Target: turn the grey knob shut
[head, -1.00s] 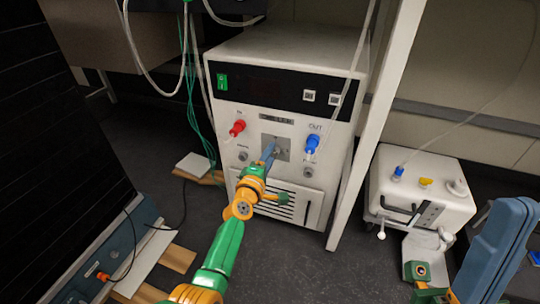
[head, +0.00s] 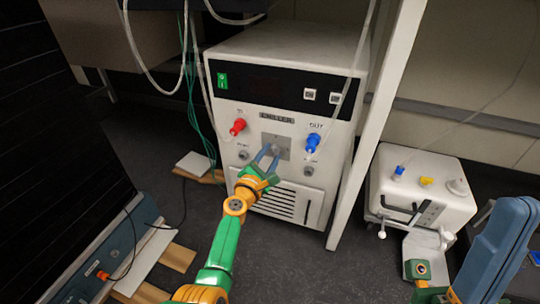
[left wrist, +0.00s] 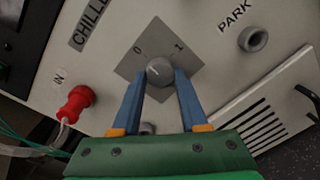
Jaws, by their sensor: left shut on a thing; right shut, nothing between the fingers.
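The grey knob (left wrist: 160,71) is round and sits on a square grey plate (left wrist: 189,52) marked 0 and 1. The plate (head: 282,141) is on the front of a white chiller (head: 312,78). My left gripper (left wrist: 160,75) is shut on the knob, with one blue finger on each side of it. In the head view the left gripper (head: 270,153) reaches the plate from below, and its fingers partly hide the knob. The knob's pointer mark is faint. My right gripper (head: 515,207) is shut and empty at the right edge, away from the chiller.
A red connector (head: 237,127) and a blue connector (head: 312,142) flank the plate. Thin hoses hang in front of the chiller. A white post (head: 375,110) stands right of it. A small white device (head: 425,188) is further right. Dark floor lies in front.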

